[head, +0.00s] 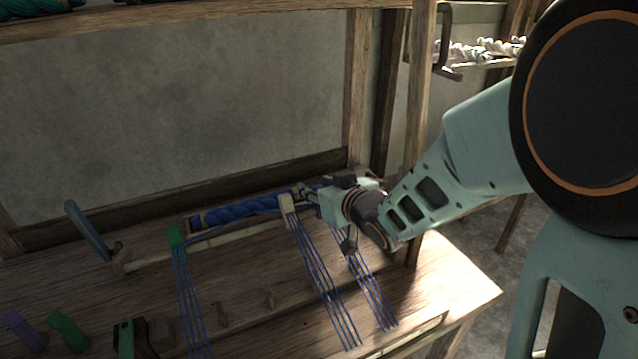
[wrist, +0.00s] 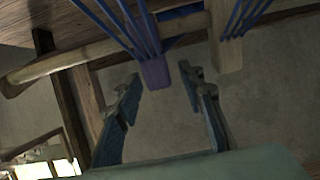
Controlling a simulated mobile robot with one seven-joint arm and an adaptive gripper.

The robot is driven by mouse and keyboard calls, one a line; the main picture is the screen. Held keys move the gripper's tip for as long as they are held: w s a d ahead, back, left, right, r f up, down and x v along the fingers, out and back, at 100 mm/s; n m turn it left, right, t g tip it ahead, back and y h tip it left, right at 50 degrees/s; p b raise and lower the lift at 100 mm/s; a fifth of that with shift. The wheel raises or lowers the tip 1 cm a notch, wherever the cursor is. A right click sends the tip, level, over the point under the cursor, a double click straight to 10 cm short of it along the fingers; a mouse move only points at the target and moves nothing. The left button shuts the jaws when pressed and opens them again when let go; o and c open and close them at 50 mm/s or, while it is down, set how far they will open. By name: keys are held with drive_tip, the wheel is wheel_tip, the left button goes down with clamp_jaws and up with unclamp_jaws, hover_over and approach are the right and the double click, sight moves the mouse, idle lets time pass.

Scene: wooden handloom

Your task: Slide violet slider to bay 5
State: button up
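The violet slider (wrist: 155,72) hangs on a wooden rail (wrist: 92,53) in the wrist view, with blue threads running up from it. My gripper (wrist: 159,80) is open, with one finger on each side of the violet slider's lower end and small gaps visible. In the head view my gripper (head: 309,198) is at the right part of the rail, where it and my arm hide the violet slider. A cream slider (head: 287,204) is just left of my gripper; a pale slider also shows in the wrist view (wrist: 226,50). A green slider (head: 175,237) is farther left. I cannot read any bay marks.
A blue yarn coil (head: 240,211) lies behind the rail. Blue threads (head: 325,285) stretch from the sliders over the wooden table (head: 455,285). Violet (head: 22,328) and green (head: 68,332) pieces lie at front left. A wooden post (head: 420,130) stands close to my arm.

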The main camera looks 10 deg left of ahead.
drive_tip(key=shift+c, duration=0.2)
clamp_jaws()
drive_tip(key=w+d+p, duration=0.1)
drive_tip(key=d, duration=0.1)
drive_tip(key=w+d+p, duration=0.1)
drive_tip(key=w+d, duration=0.1)
drive_tip(key=shift+w+d+r, duration=0.1)
drive_tip(key=shift+w+d, duration=0.05)
drive_tip(key=shift+d, duration=0.05)
drive_tip(key=shift+o, duration=0.2)
unclamp_jaws()
